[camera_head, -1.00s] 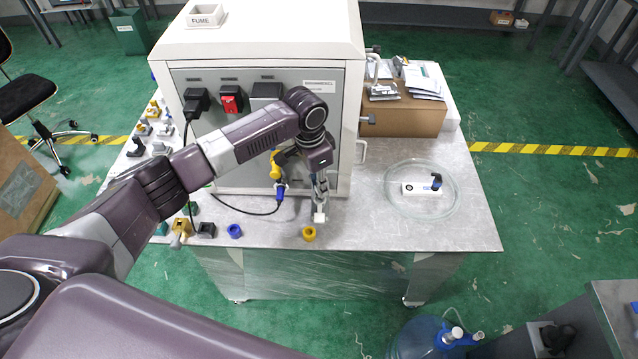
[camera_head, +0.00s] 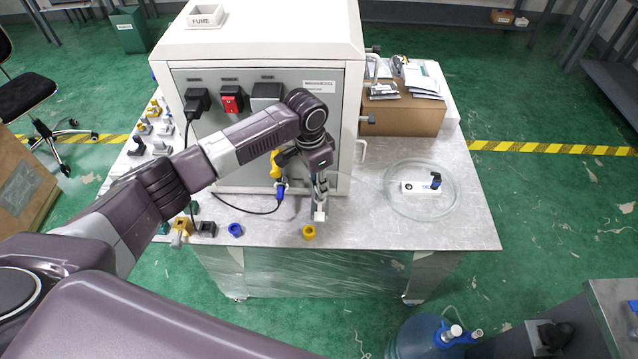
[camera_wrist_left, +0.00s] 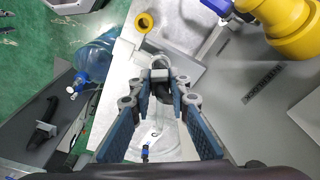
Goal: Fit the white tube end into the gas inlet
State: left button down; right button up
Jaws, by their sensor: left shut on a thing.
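My left gripper (camera_head: 320,196) is in front of the grey machine face, above the table. It is shut on a white tube end (camera_head: 319,215), which sticks out below the fingertips. The left wrist view shows the gripper (camera_wrist_left: 160,84) with a pale piece (camera_wrist_left: 156,62) at its tips, partly hidden by the fingers. A yellow fitting (camera_head: 275,165) with a blue connector (camera_head: 281,190) is on the machine front, left of the gripper. It is large at the upper right of the wrist view (camera_wrist_left: 292,32). I cannot tell for sure which part is the gas inlet. My right gripper is not in view.
A yellow ring (camera_head: 309,232) and a blue ring (camera_head: 235,230) lie near the table's front edge. A clear tube coil (camera_head: 455,190) surrounds a white block (camera_head: 420,188) on the right. A cardboard box (camera_head: 405,118) stands behind. The front right tabletop is clear.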

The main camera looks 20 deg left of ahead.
pick_arm(q)
jog(key=shift+f+b, duration=0.45)
jog(key=shift+f, duration=0.6)
jog(key=shift+s+f, duration=0.3)
jog(key=shift+s, duration=0.05)
jog(key=c, duration=1.9)
grip_release()
jog(key=shift+f, duration=0.1)
jog(key=shift+o, duration=0.8)
jog(key=shift+w, duration=0.35)
jog(key=o, duration=0.4)
jog(key=shift+s+r, duration=0.1)
jog(key=shift+r, duration=0.1)
